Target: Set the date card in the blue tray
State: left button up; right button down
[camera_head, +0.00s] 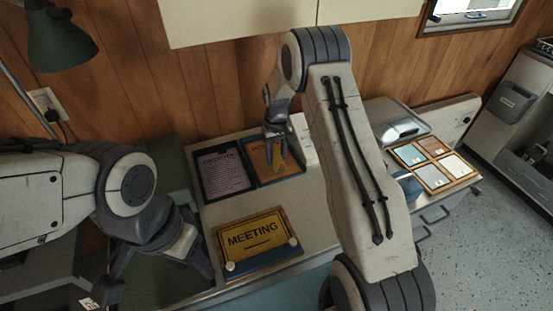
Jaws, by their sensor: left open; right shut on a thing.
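The blue tray (290,177) is at the back of the white counter, left of the middle; its dark blue rim shows. An orange card (258,157) with dark lettering, seemingly the date card, is over or in the tray; I cannot tell whether it touches the bottom. My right gripper (279,160) points down over the tray, shut on what appears to be this card; its fingers and a yellowish piece between them hide part of it. My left gripper (150,275) is open and empty at the lower left, left of the counter's front.
A dark-framed purple sheet (226,172) is just left of the tray. A yellow MEETING sign (252,236) lies in front. A tray of coloured cards (436,165) and a grey metal box (400,122) are right. A green lamp (60,38) hangs at upper left.

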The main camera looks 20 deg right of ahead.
jog(key=shift+f, duration=1.2)
jog(key=shift+c, duration=1.7)
grip_release()
jog(key=shift+r, duration=0.1)
